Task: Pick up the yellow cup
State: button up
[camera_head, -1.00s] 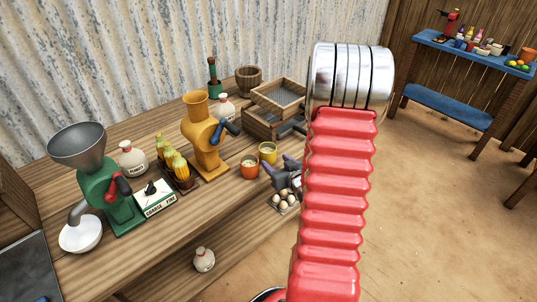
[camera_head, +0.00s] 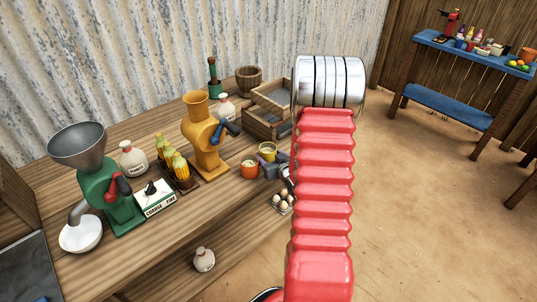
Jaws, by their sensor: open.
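The yellow cup (camera_head: 268,151) stands upright on the wooden table, just right of the yellow grinder. Its contents look pale. An orange-red cup (camera_head: 249,169) stands close beside it on the left and nearer to me. My gripper (camera_head: 269,168) is low over the table at the near side of the yellow cup, with its grey jaws open. One jaw overlaps the lower edge of the cup in the picture. I cannot tell whether it touches the cup. My red arm hides the rest of the gripper and the table to its right.
The yellow grinder (camera_head: 203,136) and a tray of corn (camera_head: 178,172) stand to the left. Wooden sieve boxes (camera_head: 266,122) are behind the yellow cup. A tray of eggs (camera_head: 282,204) lies near the table's front edge, close to my gripper.

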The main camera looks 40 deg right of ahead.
aim_at(268, 148)
jog(key=shift+x, duration=0.9)
jog(key=shift+c, duration=0.3)
jog(key=c, duration=0.7)
jog(key=shift+r, duration=0.15)
notch_tip(268, 148, up, 18)
dwell(0.3)
jog(key=shift+s, duration=0.15)
dwell(0.3)
